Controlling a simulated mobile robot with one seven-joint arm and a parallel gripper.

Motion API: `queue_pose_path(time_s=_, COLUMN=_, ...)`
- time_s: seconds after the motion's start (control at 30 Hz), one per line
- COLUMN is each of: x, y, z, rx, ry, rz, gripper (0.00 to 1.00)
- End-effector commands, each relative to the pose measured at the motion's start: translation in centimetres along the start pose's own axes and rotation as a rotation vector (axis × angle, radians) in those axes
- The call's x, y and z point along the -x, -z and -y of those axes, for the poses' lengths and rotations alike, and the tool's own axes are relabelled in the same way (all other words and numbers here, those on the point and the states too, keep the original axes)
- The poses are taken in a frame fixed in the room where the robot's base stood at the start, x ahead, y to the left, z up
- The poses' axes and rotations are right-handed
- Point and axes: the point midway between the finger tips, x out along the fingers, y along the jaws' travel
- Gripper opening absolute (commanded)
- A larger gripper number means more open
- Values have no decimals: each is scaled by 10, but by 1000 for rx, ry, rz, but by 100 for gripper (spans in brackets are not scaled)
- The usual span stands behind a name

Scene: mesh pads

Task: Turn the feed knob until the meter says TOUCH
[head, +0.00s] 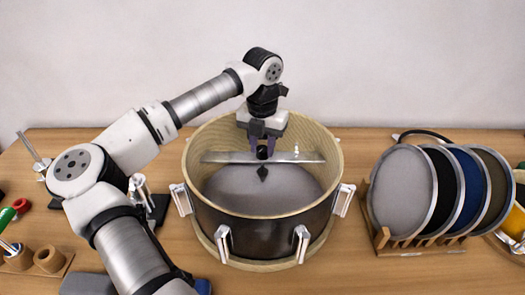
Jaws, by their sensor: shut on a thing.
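My gripper (263,141) points down over the middle of a round drum-like tub (255,225) with a pale wooden inner wall and a dark outside. Its fingers are shut on a small dark knob (262,153), mostly hidden between them, at the middle of a flat metal bar (225,157). The bar lies across the tub. A dark pointed tip (262,173) hangs below the bar, over the grey mesh pad (245,192). I cannot tell whether the tip touches the mesh. No meter reading can be made out.
Several silver clamps (224,243) ring the tub and stick out. A wooden rack (385,243) at right holds several round mesh pads (400,190). Small wooden cups (48,259) stand at far left. Bare wooden table (345,262) shows between tub and rack.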

Motion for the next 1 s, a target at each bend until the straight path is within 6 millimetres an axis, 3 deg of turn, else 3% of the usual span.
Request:
queue_pose_path(time_s=0.3, x=0, y=0, z=0, rx=-105, ry=0, rz=2, gripper=7)
queue_pose_path(time_s=0.77, x=1, y=0, z=0, rx=-120, ry=0, rz=2, gripper=7)
queue_pose_path(time_s=0.8, x=1, y=0, z=0, rx=-120, ry=0, rz=2, gripper=33)
queue_pose_path(time_s=0.93, x=1, y=0, z=0, rx=-119, ry=0, rz=1, gripper=50)
queue_pose_path(time_s=1.0, x=1, y=0, z=0, rx=-119, ry=0, rz=1, gripper=52)
